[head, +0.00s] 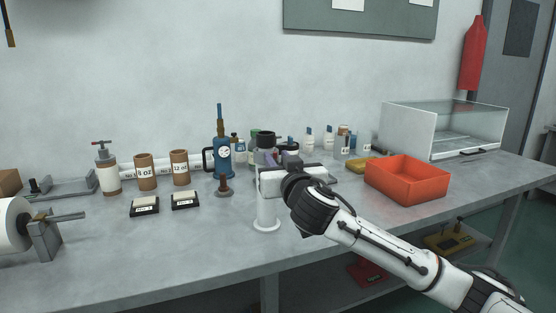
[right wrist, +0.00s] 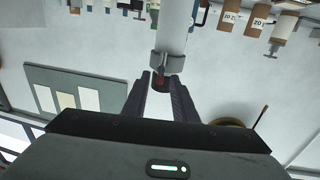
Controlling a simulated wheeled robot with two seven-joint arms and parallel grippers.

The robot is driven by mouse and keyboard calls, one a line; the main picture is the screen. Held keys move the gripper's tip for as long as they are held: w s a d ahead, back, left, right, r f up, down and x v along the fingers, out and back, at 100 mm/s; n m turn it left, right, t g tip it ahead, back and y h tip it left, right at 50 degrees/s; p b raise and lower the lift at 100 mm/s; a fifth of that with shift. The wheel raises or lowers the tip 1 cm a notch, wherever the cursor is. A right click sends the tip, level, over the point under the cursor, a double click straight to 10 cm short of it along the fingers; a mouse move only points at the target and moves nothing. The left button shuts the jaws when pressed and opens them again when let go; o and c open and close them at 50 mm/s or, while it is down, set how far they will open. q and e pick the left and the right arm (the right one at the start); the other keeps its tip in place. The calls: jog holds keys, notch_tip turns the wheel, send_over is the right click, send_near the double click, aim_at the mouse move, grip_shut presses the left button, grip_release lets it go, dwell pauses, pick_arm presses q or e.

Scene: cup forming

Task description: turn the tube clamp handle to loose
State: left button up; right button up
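A white upright tube (head: 266,211) on a round base stands at the middle of the bench. In the right wrist view, which looks upside down, the tube (right wrist: 175,25) carries a grey clamp collar (right wrist: 168,62). A small dark red part, apparently the clamp handle (right wrist: 160,74), sticks out from the collar. My left gripper is out of view.
An orange bin (head: 407,180) and a glass-fronted box (head: 445,130) are to the right. Brown cups (head: 146,172) and small labelled trays (head: 145,206) are to the left. The front bench left of the tube is clear.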

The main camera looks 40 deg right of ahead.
grip_shut()
jog(key=shift+f+n, duration=0.1)
jog(key=shift+n, duration=0.3)
jog(key=shift+w+a+f+n+t+y+p, duration=0.1)
jog(key=shift+a+f+n+t+y+p, duration=0.3)
jog(key=shift+n, duration=2.85)
jog(key=shift+s+f+n+t+y+p, duration=0.1)
jog(key=shift+f+n+t+y, duration=0.4)
jog(key=shift+n, duration=2.7)
jog(key=shift+w+a+f+n+t+y+p, duration=0.1)
jog(key=shift+a+f+n+t+y+p, duration=0.3)
jog(key=shift+n, duration=2.85)
jog(key=shift+d+r+t+y, duration=0.15)
jog(key=shift+d+t+y, duration=0.05)
jog(key=shift+t+y, duration=0.1)
jog(key=shift+o, duration=0.6)
grip_release()
